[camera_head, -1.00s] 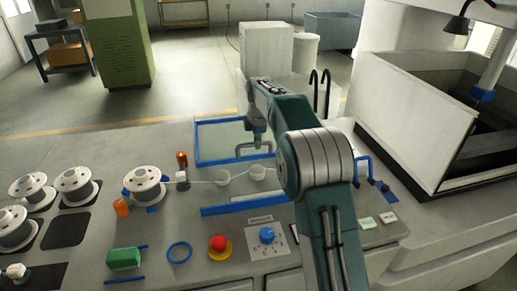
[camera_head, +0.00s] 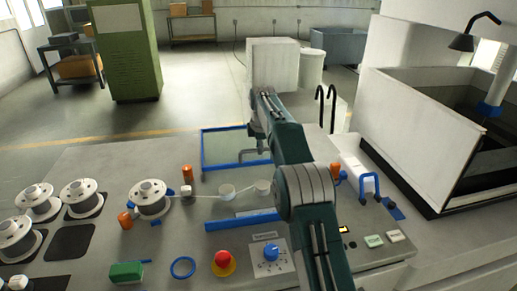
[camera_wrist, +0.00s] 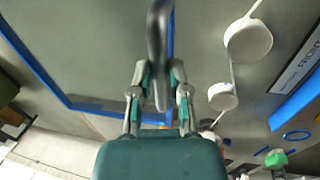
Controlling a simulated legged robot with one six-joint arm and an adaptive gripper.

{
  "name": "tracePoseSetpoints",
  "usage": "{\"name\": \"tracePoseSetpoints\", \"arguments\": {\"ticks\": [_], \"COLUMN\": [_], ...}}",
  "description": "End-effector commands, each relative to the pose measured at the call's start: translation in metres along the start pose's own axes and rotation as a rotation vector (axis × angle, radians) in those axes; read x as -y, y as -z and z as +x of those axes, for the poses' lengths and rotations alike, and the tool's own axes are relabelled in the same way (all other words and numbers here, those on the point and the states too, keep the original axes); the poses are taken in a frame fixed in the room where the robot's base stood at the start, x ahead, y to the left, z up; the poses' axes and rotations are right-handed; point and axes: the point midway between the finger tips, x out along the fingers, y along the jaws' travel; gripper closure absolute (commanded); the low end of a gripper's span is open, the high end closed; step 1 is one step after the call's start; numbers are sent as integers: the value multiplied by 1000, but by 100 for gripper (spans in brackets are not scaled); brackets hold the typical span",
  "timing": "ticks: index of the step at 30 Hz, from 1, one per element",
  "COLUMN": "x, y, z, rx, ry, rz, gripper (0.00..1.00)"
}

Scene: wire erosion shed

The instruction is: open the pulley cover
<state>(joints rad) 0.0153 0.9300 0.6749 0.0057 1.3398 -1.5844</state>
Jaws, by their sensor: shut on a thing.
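The pulley cover (camera_head: 203,152) is a clear panel in a blue frame, lying behind the white pulleys (camera_head: 227,191) in the head view. Its blue frame (camera_wrist: 40,68) also shows in the wrist view. My gripper (camera_wrist: 160,95) is shut on the dark bar handle (camera_wrist: 158,35) of the cover. In the head view my arm hides the cover's right side and part of the handle. The pulleys and the white wire line stand uncovered between the cover and a blue bar (camera_head: 240,221) nearer to me.
White spools (camera_head: 150,199) stand at the left. A red button (camera_head: 222,259), a blue knob (camera_head: 270,253) and a green block (camera_head: 126,273) sit at the front. A white-walled tank (camera_head: 405,130) rises at the right.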

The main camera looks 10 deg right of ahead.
Motion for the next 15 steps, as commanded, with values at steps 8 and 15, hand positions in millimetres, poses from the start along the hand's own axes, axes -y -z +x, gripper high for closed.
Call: {"name": "tracePoseSetpoints", "arguments": {"ticks": [8, 15], "x": [0, 0], "y": [-5, 0], "z": [0, 0], "rx": [7, 6], "ry": [-1, -1], "rz": [4, 1], "gripper": [51, 43]}}
